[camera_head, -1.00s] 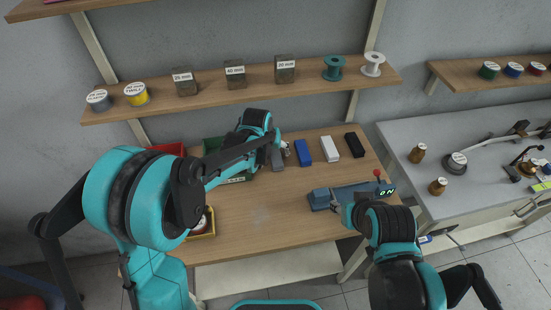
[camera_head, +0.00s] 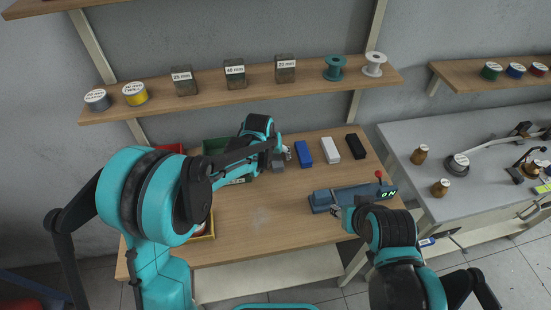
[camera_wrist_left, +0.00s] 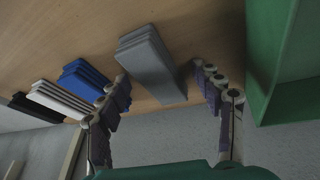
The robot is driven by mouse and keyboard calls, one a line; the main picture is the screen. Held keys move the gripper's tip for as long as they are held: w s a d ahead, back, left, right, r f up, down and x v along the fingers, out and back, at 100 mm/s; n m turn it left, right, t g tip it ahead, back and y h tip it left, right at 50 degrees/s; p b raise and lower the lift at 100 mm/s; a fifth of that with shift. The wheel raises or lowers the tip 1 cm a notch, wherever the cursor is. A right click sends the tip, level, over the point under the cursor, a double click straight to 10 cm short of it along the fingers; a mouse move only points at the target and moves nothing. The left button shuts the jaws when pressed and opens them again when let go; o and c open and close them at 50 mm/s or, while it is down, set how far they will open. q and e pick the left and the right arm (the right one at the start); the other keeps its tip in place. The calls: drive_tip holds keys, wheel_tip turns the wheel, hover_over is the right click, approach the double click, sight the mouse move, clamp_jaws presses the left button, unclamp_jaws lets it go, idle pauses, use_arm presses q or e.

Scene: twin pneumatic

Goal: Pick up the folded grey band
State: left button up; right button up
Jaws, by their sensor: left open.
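The folded grey band (camera_wrist_left: 150,62) lies on the wooden table, a flat stack of layers in the left wrist view. In the head view the grey band (camera_head: 278,166) shows only in part beside my left gripper (camera_head: 276,154). In the left wrist view my left gripper (camera_wrist_left: 160,76) is open, one finger on each side of the band's near end. I cannot tell whether either finger touches it. My right gripper (camera_head: 343,213) is by the blue-grey device; its fingers are too small and covered to read.
A folded blue band (camera_head: 304,153), a white one (camera_head: 330,149) and a black one (camera_head: 355,146) lie in a row to the right. A green bin (camera_wrist_left: 285,60) stands close beside the left gripper. The blue-grey device (camera_head: 350,195) reads ON. The table's middle is clear.

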use_arm(q)
drive_tip(key=shift+s, duration=0.1)
drive_tip(key=c, duration=1.3)
drive_tip(key=shift+o, duration=0.2)
